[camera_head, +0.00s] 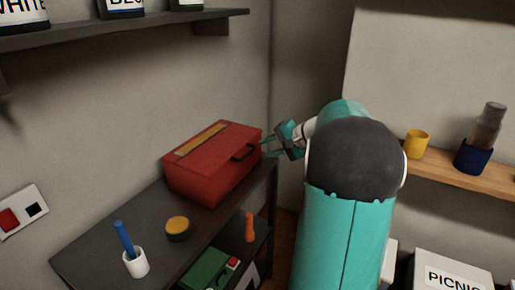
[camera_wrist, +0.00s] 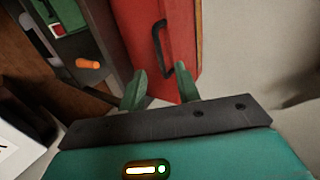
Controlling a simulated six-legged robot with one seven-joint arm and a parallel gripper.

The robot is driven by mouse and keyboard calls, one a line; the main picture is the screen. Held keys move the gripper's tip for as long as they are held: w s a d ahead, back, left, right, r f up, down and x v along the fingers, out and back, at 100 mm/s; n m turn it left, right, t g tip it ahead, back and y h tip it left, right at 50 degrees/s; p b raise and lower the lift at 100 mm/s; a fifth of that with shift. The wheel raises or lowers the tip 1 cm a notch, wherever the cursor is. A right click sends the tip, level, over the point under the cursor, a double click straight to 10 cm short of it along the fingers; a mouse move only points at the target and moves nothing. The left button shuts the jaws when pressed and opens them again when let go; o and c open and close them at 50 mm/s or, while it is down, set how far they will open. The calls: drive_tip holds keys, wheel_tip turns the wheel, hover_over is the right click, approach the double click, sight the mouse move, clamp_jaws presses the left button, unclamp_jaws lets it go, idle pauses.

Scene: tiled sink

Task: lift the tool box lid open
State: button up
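A red tool box (camera_head: 208,170) with a closed lid sits at the far end of the dark workbench. Its lid carries a yellow-brown strip (camera_head: 201,140) and its front has a dark handle (camera_head: 243,152). The wrist view shows the red front (camera_wrist: 188,35) and the black handle (camera_wrist: 160,47) upright in the picture. My gripper (camera_head: 268,148) is beside the box's right end, near the handle. Whether a fingertip touches the box is unclear.
The workbench (camera_head: 115,217) also holds a yellow-topped round tin (camera_head: 178,228) and a white cup (camera_head: 136,263) with a blue pen. An orange-handled tool (camera_head: 249,227) and a green case (camera_head: 205,268) are below. A dark shelf (camera_head: 150,22) is above, and a wooden shelf (camera_head: 450,182) is at right.

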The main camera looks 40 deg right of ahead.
sight(249, 153)
drive_tip(key=x, duration=0.6)
drive_tip(key=d+x, duration=0.1)
drive_tip(key=x, duration=0.3)
drive_tip(key=shift+w+f, duration=0.1)
drive_tip(key=shift+w, duration=0.2)
drive_tip(key=shift+w+a+f, duration=0.15)
drive_tip(key=shift+w+f, duration=0.05)
